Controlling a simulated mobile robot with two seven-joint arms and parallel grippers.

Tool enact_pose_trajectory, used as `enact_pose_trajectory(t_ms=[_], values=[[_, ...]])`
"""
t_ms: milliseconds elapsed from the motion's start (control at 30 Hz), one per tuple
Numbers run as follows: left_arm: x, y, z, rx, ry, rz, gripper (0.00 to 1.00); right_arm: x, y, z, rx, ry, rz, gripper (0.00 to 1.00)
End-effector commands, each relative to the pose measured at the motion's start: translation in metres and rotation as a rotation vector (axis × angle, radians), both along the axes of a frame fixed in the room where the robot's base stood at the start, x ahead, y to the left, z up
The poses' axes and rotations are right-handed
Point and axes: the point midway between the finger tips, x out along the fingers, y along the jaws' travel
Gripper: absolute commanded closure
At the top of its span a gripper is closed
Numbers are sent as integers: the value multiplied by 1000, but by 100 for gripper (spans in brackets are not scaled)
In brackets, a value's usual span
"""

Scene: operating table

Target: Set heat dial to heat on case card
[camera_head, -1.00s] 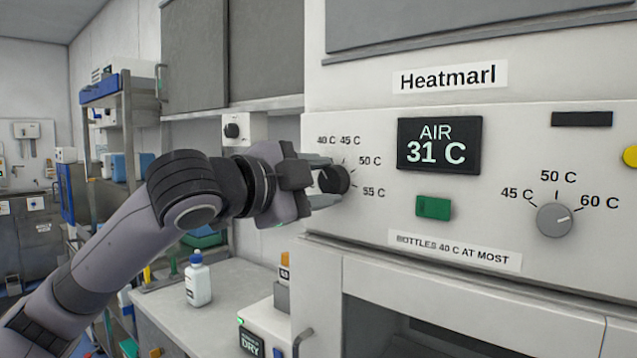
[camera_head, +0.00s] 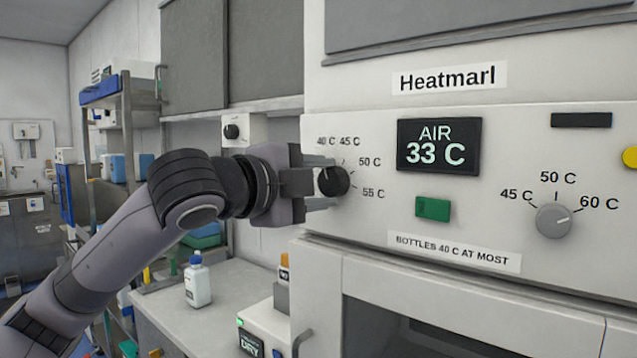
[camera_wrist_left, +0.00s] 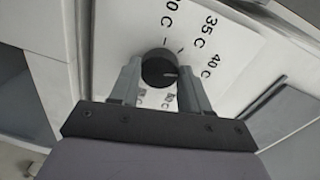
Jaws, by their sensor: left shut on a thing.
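The dark round heat dial (camera_head: 334,181) is on the white Heatmarl front panel (camera_head: 380,215). My left gripper (camera_head: 322,183) is shut on this dial, one finger above and one below it. In the left wrist view the dial (camera_wrist_left: 158,66) sits between the two fingertips (camera_wrist_left: 160,72), its light mark pointing right. Labels 35 C and 40 C show there, with others partly hidden. In the head view, 40 C, 45 C, 50 C and 55 C show around it. The display (camera_head: 439,147) reads AIR 33 C. I see no case card. My right gripper is not in view.
A grey dial (camera_head: 554,220) marked 45 to 60 C and a green button (camera_head: 433,208) are further right. A label (camera_head: 452,251) reads BOTTLES 40 C AT MOST. A white bottle (camera_head: 197,281) stands on the counter (camera_head: 220,320) below my arm.

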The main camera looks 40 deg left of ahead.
Motion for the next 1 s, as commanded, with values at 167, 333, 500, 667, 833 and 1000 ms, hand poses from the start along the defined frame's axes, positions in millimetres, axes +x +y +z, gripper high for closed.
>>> enact_pose_trajectory(t_ms=[167,333,500,667,833,1000], values=[[0,0,-1,-1,1,-1,28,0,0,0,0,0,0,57],[0,0,0,-1,1,-1,28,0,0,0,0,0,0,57],[-6,0,0,-1,-2,-1,28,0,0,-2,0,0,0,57],[-31,3,1,1,-4,2,28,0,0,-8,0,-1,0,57],[-57,6,3,1,-2,1,28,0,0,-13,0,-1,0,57],[-70,6,5,-1,-1,0,28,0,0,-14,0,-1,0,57]])
